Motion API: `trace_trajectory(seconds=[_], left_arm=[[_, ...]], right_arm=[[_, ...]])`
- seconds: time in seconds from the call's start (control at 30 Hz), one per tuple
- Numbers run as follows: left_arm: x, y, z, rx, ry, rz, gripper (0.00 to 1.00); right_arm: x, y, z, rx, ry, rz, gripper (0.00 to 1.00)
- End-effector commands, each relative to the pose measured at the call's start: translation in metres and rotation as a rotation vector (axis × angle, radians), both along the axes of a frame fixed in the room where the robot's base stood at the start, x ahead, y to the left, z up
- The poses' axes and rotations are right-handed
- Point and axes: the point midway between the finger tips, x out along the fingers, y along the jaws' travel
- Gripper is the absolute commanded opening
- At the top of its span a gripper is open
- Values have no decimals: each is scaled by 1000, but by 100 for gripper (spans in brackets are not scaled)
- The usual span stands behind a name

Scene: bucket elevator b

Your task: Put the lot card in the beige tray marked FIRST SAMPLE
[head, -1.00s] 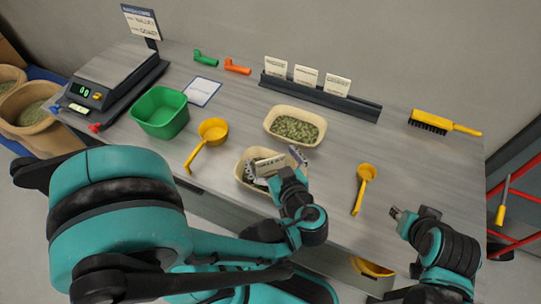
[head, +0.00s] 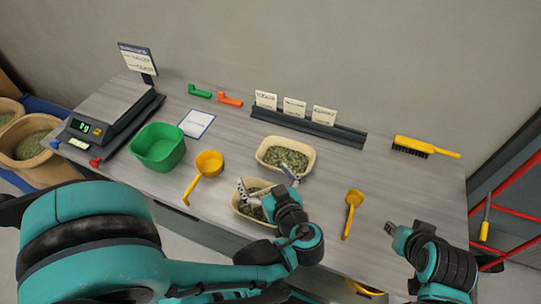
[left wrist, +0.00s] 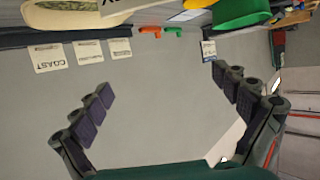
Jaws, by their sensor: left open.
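My left gripper (head: 268,182) is open above the near beige tray (head: 238,208), its fingers spread. Its two fingers also show in the left wrist view (left wrist: 165,95), with nothing held between their tips. The near tray holds green leafy stuff and is partly hidden by the gripper. The far beige tray (head: 262,146) stands behind it with similar contents. I cannot make out the lot card for certain; a pale piece with black letters at the top of the left wrist view (left wrist: 118,4) may be it or a tray label. My right gripper (head: 390,228) is beside the table's front right.
A rack (head: 340,131) with three cards stands at the back. A yellow scoop (head: 207,163), a second scoop (head: 353,198), a green tub (head: 158,148), a scale (head: 105,115) and a brush (head: 425,148) surround the trays. The right tabletop is mostly clear.

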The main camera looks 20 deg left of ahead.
Motion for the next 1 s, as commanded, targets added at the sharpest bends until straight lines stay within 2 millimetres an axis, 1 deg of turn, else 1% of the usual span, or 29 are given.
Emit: trace_trajectory(seconds=[0.17, 0.27, 0.37, 0.47, 0.53, 0.6, 0.67, 0.8, 0.9, 1.0], left_arm=[[0, 0, 0, 0, 0, 0, 98], [0, 3, -4, -2, 37, -6, 98], [-1, 10, -15, -15, 170, -37, 98], [-5, 17, -31, -53, 368, -120, 98], [-10, 18, -38, -98, 492, -214, 98], [-15, 15, -41, -146, 581, -322, 98], [-19, 12, -38, -183, 624, -419, 98], [-25, 1, -21, -236, 628, -615, 98], [-26, -4, -7, -242, 597, -701, 98], [-26, -7, 1, -239, 574, -744, 98]], right_arm=[[0, 0, 0, 0, 0, 0, 31], [0, 0, 0, 0, 0, 0, 31], [0, 0, 0, 0, 0, 0, 31], [0, 0, 0, 0, 0, 0, 31], [0, 0, 0, 0, 0, 0, 31], [0, 0, 0, 0, 0, 0, 31], [0, 0, 0, 0, 0, 0, 31], [0, 0, 0, 0, 0, 0, 31], [0, 0, 0, 0, 0, 0, 31], [0, 0, 0, 0, 0, 0, 31]])
